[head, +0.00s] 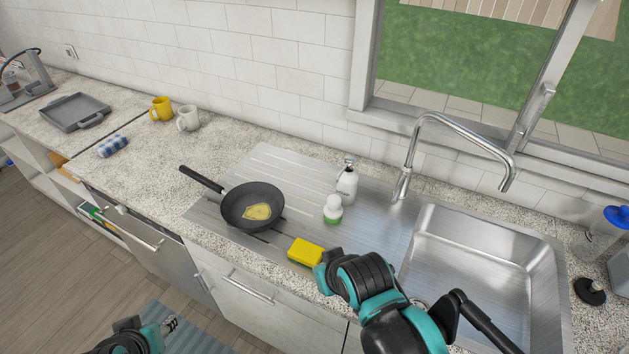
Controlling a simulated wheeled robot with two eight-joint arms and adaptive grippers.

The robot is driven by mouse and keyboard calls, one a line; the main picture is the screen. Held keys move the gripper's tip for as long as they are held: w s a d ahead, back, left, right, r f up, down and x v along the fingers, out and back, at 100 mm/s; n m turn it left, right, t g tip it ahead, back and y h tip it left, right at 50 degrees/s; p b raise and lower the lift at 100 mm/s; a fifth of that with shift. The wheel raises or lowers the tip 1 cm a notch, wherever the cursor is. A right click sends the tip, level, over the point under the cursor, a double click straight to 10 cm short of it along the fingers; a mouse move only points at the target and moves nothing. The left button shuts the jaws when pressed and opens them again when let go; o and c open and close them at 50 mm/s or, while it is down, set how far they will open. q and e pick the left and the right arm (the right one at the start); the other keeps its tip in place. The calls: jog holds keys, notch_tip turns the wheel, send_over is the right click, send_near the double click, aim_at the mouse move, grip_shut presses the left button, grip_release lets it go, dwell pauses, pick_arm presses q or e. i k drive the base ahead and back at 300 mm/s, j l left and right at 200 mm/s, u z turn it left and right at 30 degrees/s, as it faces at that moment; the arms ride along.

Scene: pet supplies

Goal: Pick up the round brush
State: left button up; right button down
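A small white object with a rounded top and a green lower part (333,209) stands upright on the steel drainboard, in front of the white pump bottle. It looks like the round brush, but its bristles cannot be made out. My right arm comes in at the bottom centre, its teal and black links in front of the counter edge, nearer than the brush and apart from it in the picture. The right fingers do not show. My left gripper (171,325) is low at the bottom left over the floor, small and partly cut off; its opening cannot be made out.
A black pan (236,211) with something yellow in it lies left of the brush. A yellow sponge (305,251) is at the counter edge beside my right arm. A pump bottle (347,184) stands behind. The sink (480,265) and faucet (440,125) are right.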

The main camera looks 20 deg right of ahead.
aim_at(333, 211)
jog(key=k, duration=0.3)
jog(key=k+z, duration=0.1)
jog(key=z, duration=0.3)
jog(key=k+z, duration=0.15)
jog(key=z, duration=0.3)
jog(key=l+z, duration=0.1)
jog(key=z, duration=0.3)
jog(key=i+j+z, duration=0.1)
jog(key=j, duration=0.25)
jog(key=i+j, duration=0.2)
jog(key=j, duration=0.15)
jog(key=i+j+z, duration=0.15)
jog(key=j, duration=0.2)
jog(key=i+j, duration=0.15)
jog(key=j, duration=0.2)
jog(key=i+j+z, duration=0.15)
jog(key=j, duration=0.2)
